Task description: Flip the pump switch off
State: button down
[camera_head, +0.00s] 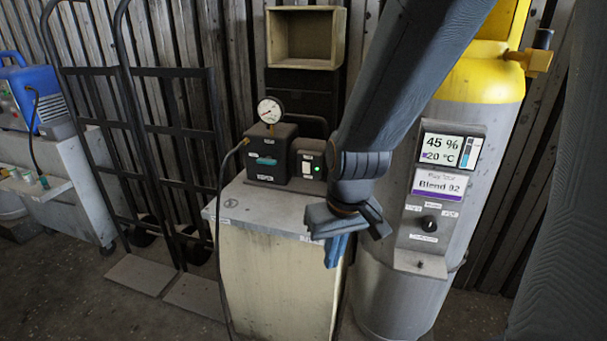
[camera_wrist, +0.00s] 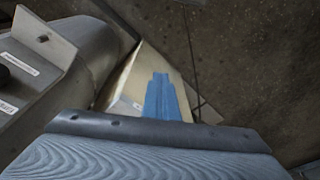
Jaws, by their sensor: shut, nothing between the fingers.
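The pump (camera_head: 271,156) is a dark box with a round dial gauge (camera_head: 269,110) on top. It stands on a cream cabinet with a grey top. The fingers also show in the wrist view (camera_wrist: 164,98), where the pump and switch are out of sight.
The cabinet (camera_head: 270,262) has a bare top in front of the pump. A grey and yellow cylinder (camera_head: 385,283) with a display and a knob (camera_head: 429,223) stands close at the right. A black hose (camera_head: 219,230) hangs at the left. Hand trucks (camera_head: 135,124) stand further left.

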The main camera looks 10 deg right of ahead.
jog(key=w+a+f+n+t+h+b, duration=0.1)
jog(key=w+a+n+t+b, duration=0.1)
jog(key=w, duration=0.6)
jog(key=w+a+f+n+t+h+b, duration=0.1)
jog(key=w+a+n+t+b, duration=0.1)
jog(key=w+t, duration=0.3)
jog(key=w+a+f+n+t+h+b, duration=0.2)
jog(key=w+n+t+b, duration=0.1)
jog(key=w, duration=0.8)
jog(key=shift+f+t, duration=0.1)
jog(key=shift+t, duration=0.4)
jog(key=shift+w+d+n+t+h+b, duration=0.2)
jog(key=shift+n+t+h+b, duration=0.2)
jog(key=shift+h, duration=0.2)
jog(key=shift+d+r+n+t+h+b, duration=0.15)
jog(key=shift+r+n+t+h+b, duration=0.55)
jog(key=shift+h, duration=0.4)
jog(key=s+h, duration=0.1)
jog(key=s+r+n+t+h+b, duration=0.1)
jog(key=shift+r+n+t+h, duration=0.3)
jog(key=shift+h, duration=0.1)
